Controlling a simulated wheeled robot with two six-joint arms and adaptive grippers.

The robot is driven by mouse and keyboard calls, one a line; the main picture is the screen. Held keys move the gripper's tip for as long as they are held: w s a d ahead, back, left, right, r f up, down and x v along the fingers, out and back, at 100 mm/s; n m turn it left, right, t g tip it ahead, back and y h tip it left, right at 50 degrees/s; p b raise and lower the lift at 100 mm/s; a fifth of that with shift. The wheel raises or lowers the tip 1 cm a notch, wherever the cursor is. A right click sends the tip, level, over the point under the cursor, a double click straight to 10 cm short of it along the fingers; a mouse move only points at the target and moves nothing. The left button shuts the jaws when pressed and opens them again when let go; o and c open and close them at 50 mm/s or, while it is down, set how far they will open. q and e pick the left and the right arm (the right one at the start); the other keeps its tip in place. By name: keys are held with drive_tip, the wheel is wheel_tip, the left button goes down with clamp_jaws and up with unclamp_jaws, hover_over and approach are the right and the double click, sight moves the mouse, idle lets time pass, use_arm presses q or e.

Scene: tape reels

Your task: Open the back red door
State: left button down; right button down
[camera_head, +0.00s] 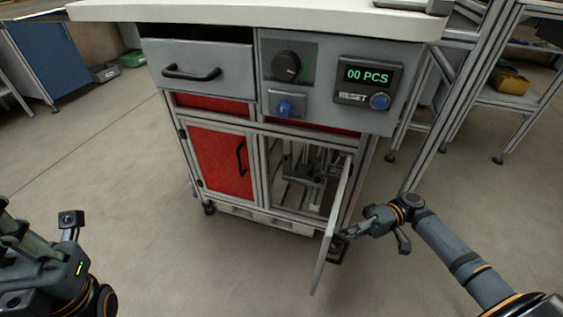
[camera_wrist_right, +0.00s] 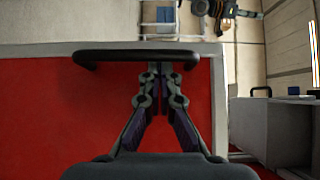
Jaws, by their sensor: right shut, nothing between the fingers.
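The cabinet's right door (camera_head: 332,225) stands swung open toward me, seen nearly edge-on in the head view. In the right wrist view its red panel (camera_wrist_right: 50,115) fills the left and lower part, with a black bar handle (camera_wrist_right: 135,57) across it. My right gripper (camera_head: 347,233) is at the outer side of this door. In the right wrist view the right gripper (camera_wrist_right: 158,70) is shut and empty, its fingertips by the handle; whether they touch it is unclear. The left red door (camera_head: 222,162) is closed. My left arm shows at lower left; its fingers are unclear.
Behind the open door, the compartment (camera_head: 298,178) shows metal parts inside. Above are a slightly open drawer (camera_head: 203,70) and a panel with a knob (camera_head: 287,66) and counter (camera_head: 368,82). A metal-frame rack stands at right. The floor in front is clear.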

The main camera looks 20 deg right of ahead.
drive_tip(key=shift+d, duration=0.1)
idle(0.3)
drive_tip(key=d, duration=0.7)
drive_tip(key=shift+w+d, duration=0.25)
drive_tip(key=shift+w, duration=0.15)
